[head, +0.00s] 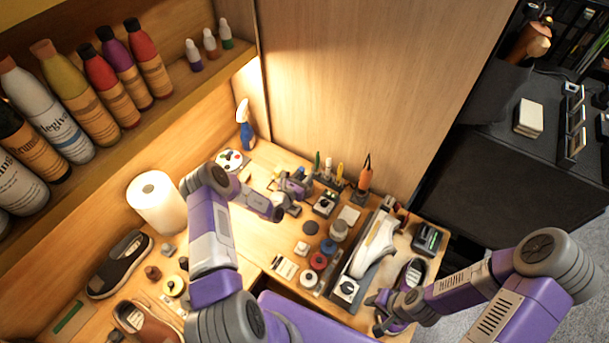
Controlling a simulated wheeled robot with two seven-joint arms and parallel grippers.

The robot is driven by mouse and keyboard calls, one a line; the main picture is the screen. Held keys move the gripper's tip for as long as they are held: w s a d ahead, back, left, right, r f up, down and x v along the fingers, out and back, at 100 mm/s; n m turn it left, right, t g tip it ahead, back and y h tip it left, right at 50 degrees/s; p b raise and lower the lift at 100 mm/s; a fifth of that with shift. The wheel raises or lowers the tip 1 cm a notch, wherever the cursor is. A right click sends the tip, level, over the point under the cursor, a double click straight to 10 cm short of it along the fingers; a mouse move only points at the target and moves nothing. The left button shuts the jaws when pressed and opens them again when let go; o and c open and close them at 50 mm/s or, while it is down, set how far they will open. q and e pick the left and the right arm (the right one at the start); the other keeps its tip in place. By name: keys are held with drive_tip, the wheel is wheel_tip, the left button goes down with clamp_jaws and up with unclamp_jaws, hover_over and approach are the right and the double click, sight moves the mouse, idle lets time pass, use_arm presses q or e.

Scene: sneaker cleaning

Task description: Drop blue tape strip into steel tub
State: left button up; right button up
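My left gripper (287,203) is over the back half of the workbench, beside a cluster of small tools. Its fingers are too small to read, and I cannot tell whether it holds anything. My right gripper (380,304) is low at the front right of the bench, close to a purple-grey sneaker (411,275); its finger opening is unclear. I cannot pick out a blue tape strip with certainty. A small greyish round container (339,230) stands mid-bench, but I cannot tell whether it is the steel tub.
A white sneaker (376,246) sits in a long grey tray (335,284). Red and white round tins (318,261) stand left of it. A paper roll (156,200), a dark shoe (119,264) and a brown shoe (146,322) are at left. A bottle shelf (175,95) overhangs the left side.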

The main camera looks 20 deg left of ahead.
use_arm(q)
drive_tip(key=shift+s, duration=0.1)
drive_tip(key=f+p+v, duration=0.2)
drive_tip(key=p+v, duration=0.2)
drive_tip(key=v, duration=0.5)
drive_tip(key=shift+s, duration=0.45)
drive_tip(key=shift+a, duration=0.1)
